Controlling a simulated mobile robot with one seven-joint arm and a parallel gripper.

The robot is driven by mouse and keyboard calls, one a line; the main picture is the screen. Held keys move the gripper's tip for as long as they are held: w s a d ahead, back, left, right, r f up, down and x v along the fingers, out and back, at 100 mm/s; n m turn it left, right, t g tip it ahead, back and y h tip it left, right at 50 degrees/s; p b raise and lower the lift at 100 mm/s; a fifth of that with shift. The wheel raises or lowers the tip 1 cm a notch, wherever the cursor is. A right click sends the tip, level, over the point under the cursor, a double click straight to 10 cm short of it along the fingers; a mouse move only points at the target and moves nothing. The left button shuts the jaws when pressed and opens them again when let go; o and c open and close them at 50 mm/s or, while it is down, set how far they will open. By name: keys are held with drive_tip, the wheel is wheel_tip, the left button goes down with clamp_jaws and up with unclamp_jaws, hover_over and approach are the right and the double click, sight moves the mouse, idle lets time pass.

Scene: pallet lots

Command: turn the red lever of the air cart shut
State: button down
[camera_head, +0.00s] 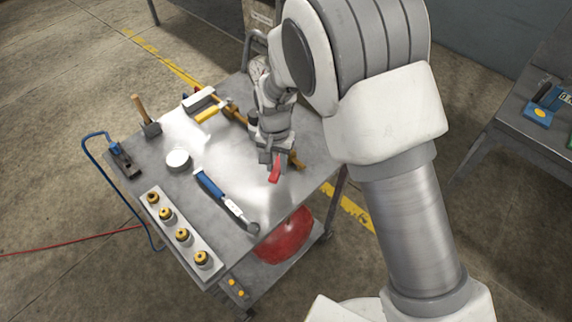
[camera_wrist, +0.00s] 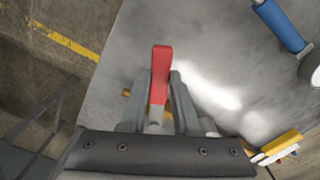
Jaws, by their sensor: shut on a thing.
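The air cart (camera_head: 230,215) has a grey metal top. The red lever (camera_head: 275,172) sits near the cart's right edge, on a brass pipe (camera_head: 296,160). My gripper (camera_head: 270,156) reaches down over the lever from above. In the wrist view the red lever (camera_wrist: 161,70) stands between the two grey fingers (camera_wrist: 156,100), and its red end sticks out past the fingertips. The fingers are shut on it. Part of the brass pipe and the lever's pivot are hidden by my gripper.
A blue-handled tool (camera_head: 212,186), a white round lid (camera_head: 178,160), a mallet (camera_head: 148,120) and a strip of several brass fittings (camera_head: 180,235) lie on the cart. A red tank (camera_head: 284,238) sits below. Another table (camera_head: 540,130) stands at the right.

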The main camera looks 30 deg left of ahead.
drive_tip(key=a+m, duration=0.2)
drive_tip(key=m, duration=0.1)
drive_tip(key=shift+s+a, duration=0.1)
drive_tip(key=shift+a, duration=0.25)
drive_tip(key=shift+w+a+m, duration=0.2)
drive_tip(key=shift+a+m, duration=0.6)
drive_tip(key=shift+m, duration=0.4)
drive_tip(key=shift+r, duration=0.1)
drive_tip(key=c, duration=0.6)
unclamp_jaws()
drive_tip(key=shift+c, duration=0.2)
wheel_tip(320, 180, up, 17)
drive_tip(key=p, duration=0.1)
drive_tip(key=shift+r, duration=0.15)
